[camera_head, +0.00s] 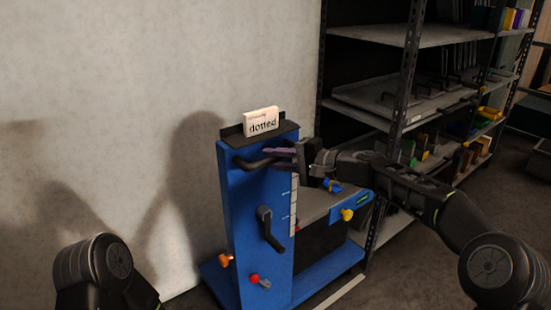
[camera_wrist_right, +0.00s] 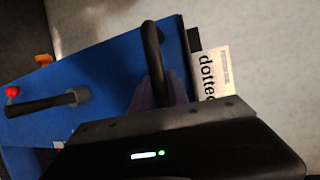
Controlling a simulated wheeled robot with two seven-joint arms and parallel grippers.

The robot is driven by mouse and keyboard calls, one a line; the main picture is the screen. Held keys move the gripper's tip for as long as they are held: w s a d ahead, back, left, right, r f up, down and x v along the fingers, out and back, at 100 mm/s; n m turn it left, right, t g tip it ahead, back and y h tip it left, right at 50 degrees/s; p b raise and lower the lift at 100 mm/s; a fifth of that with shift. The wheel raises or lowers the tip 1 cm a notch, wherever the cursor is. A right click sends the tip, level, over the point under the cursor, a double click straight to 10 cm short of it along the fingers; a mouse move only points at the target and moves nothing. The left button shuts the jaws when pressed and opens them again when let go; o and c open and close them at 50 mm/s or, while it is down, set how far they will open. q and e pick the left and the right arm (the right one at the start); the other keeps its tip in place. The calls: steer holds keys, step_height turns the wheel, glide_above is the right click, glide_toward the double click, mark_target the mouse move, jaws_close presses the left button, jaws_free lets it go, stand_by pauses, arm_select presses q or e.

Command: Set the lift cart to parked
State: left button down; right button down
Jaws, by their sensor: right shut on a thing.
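The blue lift cart (camera_head: 240,220) stands by the wall. A black handle bar (camera_head: 252,163) sticks out near its top and also shows in the right wrist view (camera_wrist_right: 152,45). My right gripper (camera_head: 281,155), with purplish fingers, is shut on this handle bar; the exact contact is partly hidden. Below are a black crank-like lever (camera_head: 269,230), a red knob (camera_head: 254,277) on a short lever and an orange knob (camera_head: 225,261). A yellow knob (camera_head: 347,214) is on the side. A card reading "dotted" (camera_head: 261,121) stands on top. My left gripper is out of frame.
A metal shelf rack (camera_head: 400,110) with trays and coloured items stands behind and right of the cart. A plain wall (camera_head: 120,120) is behind it on the left. A pale strip (camera_head: 340,294) lies on the floor in front. Some floor at right is bare.

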steer(key=shift+w+r, duration=0.1)
steer(key=c, duration=1.3)
jaws_free()
steer(key=shift+a, duration=0.15)
steer(key=shift+w, duration=0.1)
steer(key=b+v, duration=0.1)
steer(key=v, duration=0.6)
steer(key=shift+s+d, duration=0.25)
steer(key=shift+d, duration=0.1)
steer(key=shift+w, duration=0.1)
